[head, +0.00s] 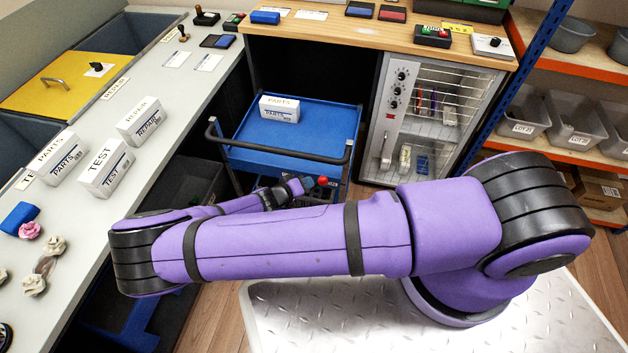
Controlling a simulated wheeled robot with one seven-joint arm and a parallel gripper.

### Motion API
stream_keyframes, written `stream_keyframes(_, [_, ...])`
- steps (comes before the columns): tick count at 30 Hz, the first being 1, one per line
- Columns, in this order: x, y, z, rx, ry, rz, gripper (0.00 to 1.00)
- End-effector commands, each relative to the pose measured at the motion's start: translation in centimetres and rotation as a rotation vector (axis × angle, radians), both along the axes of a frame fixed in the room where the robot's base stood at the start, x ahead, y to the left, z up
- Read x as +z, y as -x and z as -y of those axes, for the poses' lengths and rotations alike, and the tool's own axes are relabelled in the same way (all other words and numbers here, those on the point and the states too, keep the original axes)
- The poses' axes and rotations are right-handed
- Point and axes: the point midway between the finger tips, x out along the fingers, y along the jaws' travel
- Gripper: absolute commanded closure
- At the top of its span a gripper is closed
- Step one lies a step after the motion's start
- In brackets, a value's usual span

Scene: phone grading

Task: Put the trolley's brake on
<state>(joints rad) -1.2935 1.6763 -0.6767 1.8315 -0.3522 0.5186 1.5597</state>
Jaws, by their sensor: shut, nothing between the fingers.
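A red knob (323,181) shows below the handle, beside a small dark part with a pale label. I cannot tell whether the knob is the brake control or how it is set. My gripper (307,184) is shut and empty, low at the trolley's near side, just left of the red knob. I cannot tell whether it touches the knob. My arm hides the trolley's lower near part and wheels.
A white PARTS box (280,108) lies on the trolley's top tray. A glass-fronted cabinet (425,120) stands close on the right. The grey bench (150,165) with labelled boxes runs along the left. Wooden floor (215,310) shows at the bottom left.

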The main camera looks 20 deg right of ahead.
Motion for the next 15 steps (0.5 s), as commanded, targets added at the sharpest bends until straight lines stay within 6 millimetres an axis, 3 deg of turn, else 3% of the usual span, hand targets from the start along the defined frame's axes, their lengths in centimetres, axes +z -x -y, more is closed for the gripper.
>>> stream_keyframes(6, [1.5, 1.5, -3.5, 0.002, -0.002, 0.0, 1.0])
stream_keyframes(15, [2.5, 2.4, -5.6, 0.001, -0.002, 0.001, 1.0])
